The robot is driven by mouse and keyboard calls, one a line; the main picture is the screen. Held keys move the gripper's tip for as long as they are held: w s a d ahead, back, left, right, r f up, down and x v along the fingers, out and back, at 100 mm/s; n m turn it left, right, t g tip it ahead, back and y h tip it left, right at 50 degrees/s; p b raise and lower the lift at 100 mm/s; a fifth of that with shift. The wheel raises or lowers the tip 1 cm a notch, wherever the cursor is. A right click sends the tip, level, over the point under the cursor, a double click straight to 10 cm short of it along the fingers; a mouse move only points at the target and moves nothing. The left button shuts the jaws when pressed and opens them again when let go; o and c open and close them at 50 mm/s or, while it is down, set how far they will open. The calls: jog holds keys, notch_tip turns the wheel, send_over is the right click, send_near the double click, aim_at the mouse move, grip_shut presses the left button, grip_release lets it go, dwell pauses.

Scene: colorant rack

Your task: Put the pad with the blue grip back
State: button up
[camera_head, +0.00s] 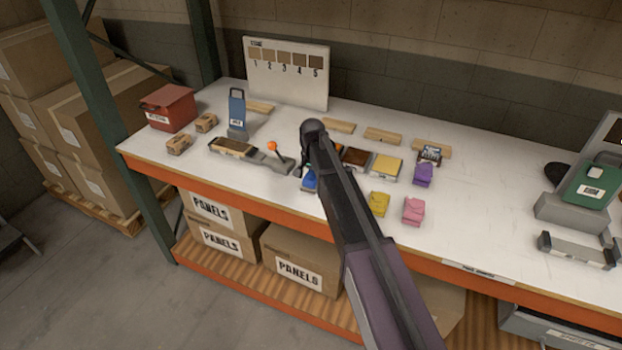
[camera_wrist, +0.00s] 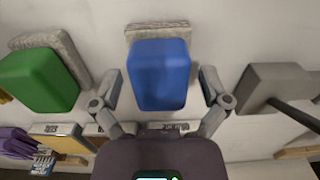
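The pad with the blue grip (camera_wrist: 160,75) stands in the middle of the wrist view, its grey block base showing behind the grip. In the head view a bit of its blue (camera_head: 309,180) shows at the table's front, partly hidden by my arm. My gripper (camera_wrist: 161,82) is open, one finger on each side of the blue grip, with a visible gap on both sides. A pad with a green grip (camera_wrist: 38,80) and a grey base lies to the left in the wrist view. My arm hides the gripper's fingers in the head view.
A grey device with an orange-knobbed lever (camera_head: 273,146) stands left of the gripper. Yellow (camera_head: 387,166) and brown (camera_head: 355,157) trays lie behind it. Purple (camera_head: 423,173), yellow (camera_head: 380,204) and pink (camera_head: 413,211) bags stand to the right. A numbered board (camera_head: 287,72) stands at the back.

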aim_at(312, 175)
jog(key=shift+r, duration=0.15)
notch_tip(312, 175, up, 12)
jog(key=p, duration=1.2)
dwell(0.4)
dwell(0.7)
jog(key=s+d+n, duration=0.4)
jog(key=s+d, duration=1.8)
jog(key=s, duration=0.4)
jog(key=shift+d, duration=0.35)
jog(key=shift+f+b, duration=1.3)
jog(key=shift+f, duration=0.15)
